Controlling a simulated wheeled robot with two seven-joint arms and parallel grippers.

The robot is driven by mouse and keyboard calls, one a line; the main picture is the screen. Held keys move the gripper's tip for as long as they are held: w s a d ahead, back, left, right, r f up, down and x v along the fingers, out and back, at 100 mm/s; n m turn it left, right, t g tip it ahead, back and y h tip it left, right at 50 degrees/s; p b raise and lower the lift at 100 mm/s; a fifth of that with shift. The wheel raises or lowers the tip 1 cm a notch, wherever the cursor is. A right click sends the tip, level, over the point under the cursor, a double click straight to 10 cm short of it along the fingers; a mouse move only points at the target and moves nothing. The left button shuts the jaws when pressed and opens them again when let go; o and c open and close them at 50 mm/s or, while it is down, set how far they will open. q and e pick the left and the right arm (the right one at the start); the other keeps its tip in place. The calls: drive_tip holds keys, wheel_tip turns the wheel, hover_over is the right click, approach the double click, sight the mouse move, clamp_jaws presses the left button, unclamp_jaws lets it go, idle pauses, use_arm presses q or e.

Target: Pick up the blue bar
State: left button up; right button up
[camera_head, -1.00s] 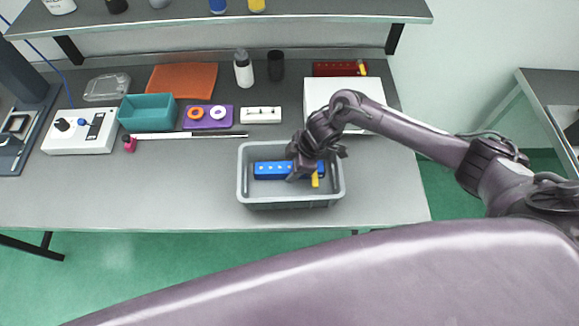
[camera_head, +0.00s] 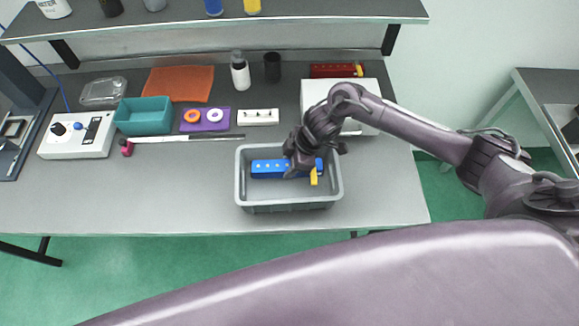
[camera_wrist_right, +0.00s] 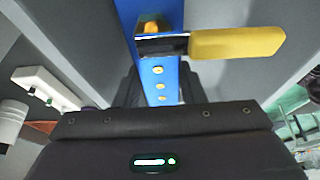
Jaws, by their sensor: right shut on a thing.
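The blue bar (camera_head: 268,168) with a row of small light holes is in the grey bin (camera_head: 240,190) on the table. A yellow-handled piece (camera_head: 314,177) sits at its right end; in the right wrist view the yellow handle (camera_wrist_right: 238,43) sticks out sideways from a metal part across the bar. My right gripper (camera_head: 298,170) reaches down into the bin and is shut on the bar right of its middle. The bar also shows in the right wrist view (camera_wrist_right: 158,75), running between the dark fingers. The fingertips are partly hidden. My left gripper is not in view.
The grey bin's walls surround the bar and gripper. Behind it are a white block (camera_head: 258,117), a purple tray (camera_head: 204,126) with rings, a teal bin (camera_head: 145,128), a white bottle (camera_head: 240,76) and a white box (camera_head: 315,92). The front left table is clear.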

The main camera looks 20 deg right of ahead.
wheel_tip(320, 180, up, 18)
drive_tip(key=shift+b, duration=0.35)
